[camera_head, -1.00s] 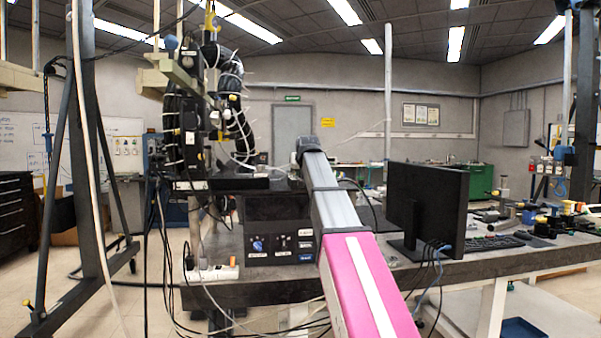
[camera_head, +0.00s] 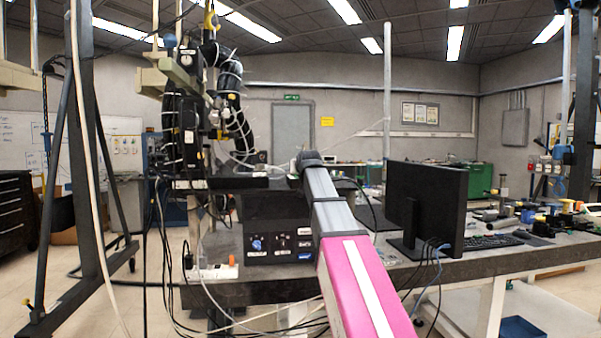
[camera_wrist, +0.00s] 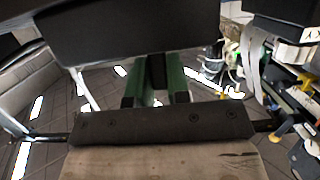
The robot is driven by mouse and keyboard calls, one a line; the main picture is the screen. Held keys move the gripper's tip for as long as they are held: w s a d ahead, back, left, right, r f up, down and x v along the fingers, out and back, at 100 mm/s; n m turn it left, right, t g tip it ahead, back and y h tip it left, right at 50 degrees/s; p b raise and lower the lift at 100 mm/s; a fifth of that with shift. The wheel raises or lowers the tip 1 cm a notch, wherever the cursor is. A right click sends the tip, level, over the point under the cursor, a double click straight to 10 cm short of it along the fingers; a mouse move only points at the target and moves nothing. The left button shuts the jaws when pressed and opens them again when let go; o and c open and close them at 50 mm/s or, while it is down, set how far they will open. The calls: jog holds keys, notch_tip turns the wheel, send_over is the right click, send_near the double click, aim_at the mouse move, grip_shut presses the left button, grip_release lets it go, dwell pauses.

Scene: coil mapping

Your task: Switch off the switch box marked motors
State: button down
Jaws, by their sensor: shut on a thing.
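A black box (camera_head: 270,228) with a blue knob (camera_head: 257,243), small switches (camera_head: 282,243) and several labels stands on the bench in the head view. The labels are too small to read, so I cannot tell which one says motors. My pink and grey arm reaches past the box's right side, and its far end hides my gripper in that view. In the wrist view my gripper (camera_wrist: 156,92) shows as two green fingers, shut on a dark piece (camera_wrist: 157,72) between them. I cannot tell what this piece belongs to.
A monitor (camera_head: 427,207) stands right of my arm on the bench, with a keyboard (camera_head: 490,242) beside it. A black cable-wrapped machine (camera_head: 200,110) rises behind the box. A white power strip (camera_head: 213,271) lies at the bench's left end. Loose cables hang in front.

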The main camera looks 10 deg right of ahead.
jog(key=c, duration=1.1)
grip_release()
jog(key=shift+s, duration=0.15)
jog(key=v, duration=1)
jog(key=shift+s, duration=0.3)
